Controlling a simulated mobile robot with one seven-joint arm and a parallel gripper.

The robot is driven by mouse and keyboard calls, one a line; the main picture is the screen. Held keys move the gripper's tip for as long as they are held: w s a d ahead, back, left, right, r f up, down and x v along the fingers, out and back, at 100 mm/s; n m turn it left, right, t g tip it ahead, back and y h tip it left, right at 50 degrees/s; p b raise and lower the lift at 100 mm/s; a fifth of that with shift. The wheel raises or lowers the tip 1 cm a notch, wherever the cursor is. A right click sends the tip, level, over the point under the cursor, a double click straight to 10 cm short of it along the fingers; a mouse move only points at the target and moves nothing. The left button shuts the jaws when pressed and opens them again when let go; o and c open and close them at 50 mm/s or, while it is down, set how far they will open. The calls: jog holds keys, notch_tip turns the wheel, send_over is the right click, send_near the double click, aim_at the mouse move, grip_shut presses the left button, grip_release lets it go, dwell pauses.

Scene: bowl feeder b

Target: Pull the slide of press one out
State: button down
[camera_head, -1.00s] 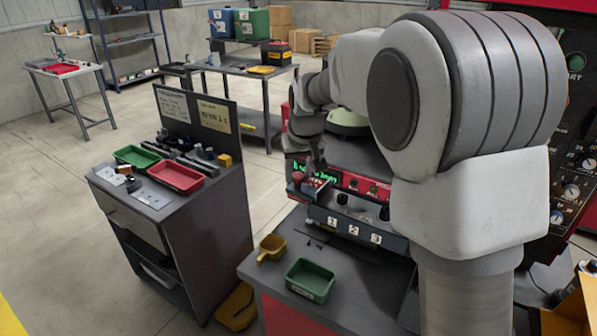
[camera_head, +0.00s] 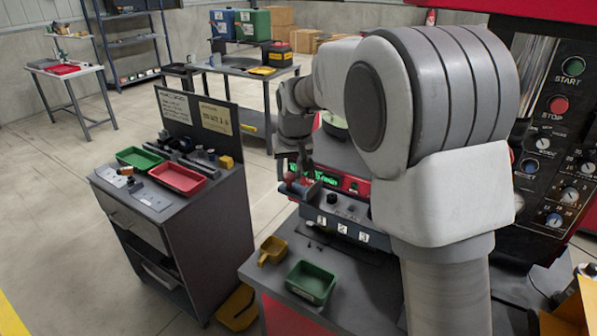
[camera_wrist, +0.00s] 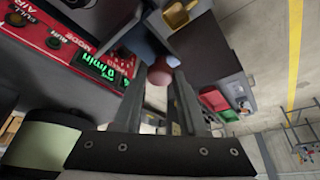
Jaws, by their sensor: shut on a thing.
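A round red knob (camera_head: 290,177) sits at the left end of the machine's front, above the label "1" (camera_head: 322,222). A short dark slide (camera_head: 302,189) seems to run from the knob toward the machine. My gripper (camera_head: 294,168) reaches down at the knob. In the wrist view the red knob (camera_wrist: 160,74) is between the fingertips of my gripper (camera_wrist: 158,84), which is shut on it. The fingers hide part of the slide, so how far it is out is hard to tell.
The panel with a green display (camera_head: 328,181) is close beside my gripper. Below are a green tray (camera_head: 310,282) and a yellow scoop-like container (camera_head: 271,250) on the bench. A grey cabinet with a red tray (camera_head: 178,178) stands to the left, across an open gap.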

jog(key=shift+w+a+r, duration=0.1)
jog(key=shift+w+a, duration=0.45)
jog(key=shift+a, duration=0.3)
jog(key=shift+c, duration=2.3)
grip_release()
jog(key=shift+a, duration=0.1)
jog(key=v, duration=1.7)
jog(key=shift+s+d+r, duration=0.15)
jog(key=shift+d, duration=0.1)
